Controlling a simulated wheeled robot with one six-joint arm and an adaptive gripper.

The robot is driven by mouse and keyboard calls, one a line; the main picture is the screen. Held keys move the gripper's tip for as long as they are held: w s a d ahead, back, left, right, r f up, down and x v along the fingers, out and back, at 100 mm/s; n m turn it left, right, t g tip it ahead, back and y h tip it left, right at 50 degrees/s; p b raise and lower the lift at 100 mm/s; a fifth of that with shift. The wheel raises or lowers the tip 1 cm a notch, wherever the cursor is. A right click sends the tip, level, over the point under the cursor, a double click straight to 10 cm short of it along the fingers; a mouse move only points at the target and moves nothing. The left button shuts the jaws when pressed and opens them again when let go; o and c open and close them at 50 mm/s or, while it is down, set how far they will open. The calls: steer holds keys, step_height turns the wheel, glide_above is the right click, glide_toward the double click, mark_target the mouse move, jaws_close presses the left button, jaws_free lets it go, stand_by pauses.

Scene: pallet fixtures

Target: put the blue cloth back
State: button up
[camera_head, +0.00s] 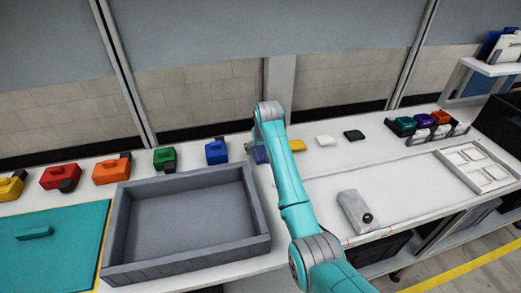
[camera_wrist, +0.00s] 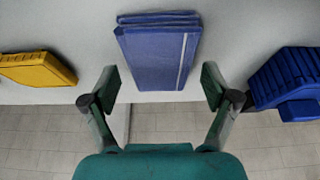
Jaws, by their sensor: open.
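The blue cloth (camera_wrist: 157,52) is a folded blue-violet stack with a pale stripe near one edge. In the wrist view it lies on the white worktop, ahead of and between the spread fingers of my gripper (camera_wrist: 160,88). The fingers are open and I see no contact with the cloth. In the head view the cloth (camera_head: 259,154) shows only in part behind my teal arm, and my gripper is hidden there.
A yellow block (camera_head: 297,145) and a blue block (camera_head: 216,152) lie on either side of the cloth. An empty grey tray (camera_head: 258,240) stands in front. A grey box (camera_head: 356,211) lies right of my arm. Small coloured items (camera_head: 404,124) stand in a rack at right.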

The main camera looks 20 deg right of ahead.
steer(key=v, duration=1.1)
steer(key=shift+s+r, duration=0.25)
steer(key=shift+r, duration=0.1)
